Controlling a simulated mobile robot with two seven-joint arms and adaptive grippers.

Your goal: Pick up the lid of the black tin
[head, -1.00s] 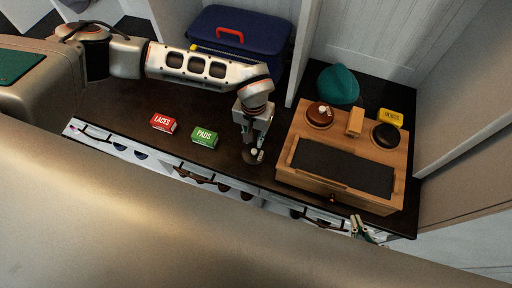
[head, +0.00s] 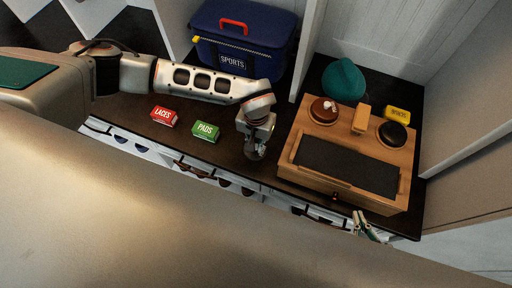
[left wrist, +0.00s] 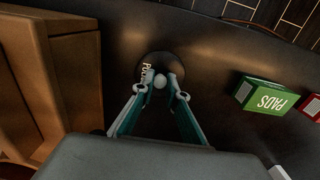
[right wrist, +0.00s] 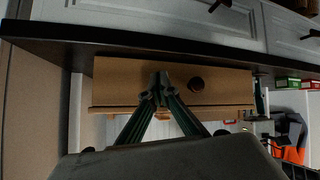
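A dark round lid (left wrist: 158,64) with pale lettering and a small light knob (left wrist: 160,82) shows in the left wrist view against the dark counter. My left gripper (left wrist: 161,78) has its fingertips on either side of the knob, close to it; I cannot tell whether they press on it. In the head view my left gripper (head: 254,152) points down at the counter and mostly hides the lid. A black round tin (head: 392,134) with no visible knob sits on the wooden box. My right gripper (head: 366,228) is shut and empty by the counter's front edge; its fingertips (right wrist: 162,86) meet.
The wooden box (head: 300,160) stands right of my left gripper, carrying a brown tin (head: 320,114) with a knob. Green PADS (head: 206,131) and red LACES (head: 164,116) boxes lie to the left. A yellow box (head: 397,113), teal item (head: 344,80) and blue SPORTS bag (head: 242,45) are behind.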

